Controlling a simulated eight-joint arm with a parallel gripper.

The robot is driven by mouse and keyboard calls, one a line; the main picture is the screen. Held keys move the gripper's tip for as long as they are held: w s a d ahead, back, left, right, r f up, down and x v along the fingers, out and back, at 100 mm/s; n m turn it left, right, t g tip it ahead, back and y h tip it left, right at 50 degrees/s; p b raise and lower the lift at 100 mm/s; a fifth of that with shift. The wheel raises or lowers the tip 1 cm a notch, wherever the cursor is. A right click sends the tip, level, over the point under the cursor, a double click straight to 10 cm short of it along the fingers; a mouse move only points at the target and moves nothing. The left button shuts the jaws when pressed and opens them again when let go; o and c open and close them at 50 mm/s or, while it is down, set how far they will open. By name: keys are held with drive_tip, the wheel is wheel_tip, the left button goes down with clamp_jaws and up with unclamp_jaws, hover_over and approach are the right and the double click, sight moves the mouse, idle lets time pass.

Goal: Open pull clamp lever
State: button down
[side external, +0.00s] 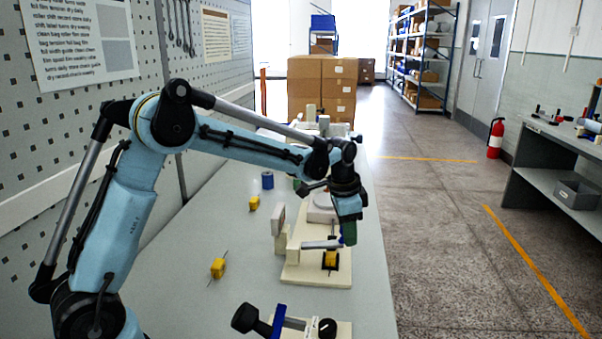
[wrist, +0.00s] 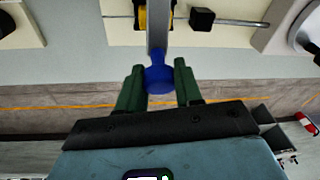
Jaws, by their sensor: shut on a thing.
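The clamp lever is a grey bar (side external: 320,244) with a blue knob (wrist: 158,79) on its end. It lies roughly level over the cream base plate (side external: 300,273). In the wrist view the lever (wrist: 157,38) runs from the top edge down to the knob. My gripper (wrist: 159,80) has its green fingers on both sides of the knob and is shut on it. In the side external view my gripper (side external: 348,238) points down at the lever's right end and partly hides the knob. A yellow spool (side external: 331,258) sits on a spindle below the lever.
Two loose yellow spools (side external: 218,267) (side external: 254,203) and a blue cylinder (side external: 267,180) stand on the bench left of the fixture. A second fixture with a black knob (side external: 245,318) is in front. The bench's right edge lies close to the base plate.

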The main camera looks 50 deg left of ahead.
sight(320, 243)
drive_tip(key=s+a+r+n+t+h, duration=0.1)
drive_tip(key=s+a+r+t+h, duration=0.6)
drive_tip(key=s+a+t+h, duration=0.2)
drive_tip(key=shift+s+a+t, duration=0.5)
drive_tip(key=shift+s+a, duration=0.3)
drive_tip(key=shift+s, duration=0.05)
idle(0.4)
drive_tip(key=c, duration=0.8)
unclamp_jaws()
drive_tip(key=shift+o, duration=0.2)
drive_tip(key=v, duration=0.7)
drive_tip(key=shift+s+a, duration=0.2)
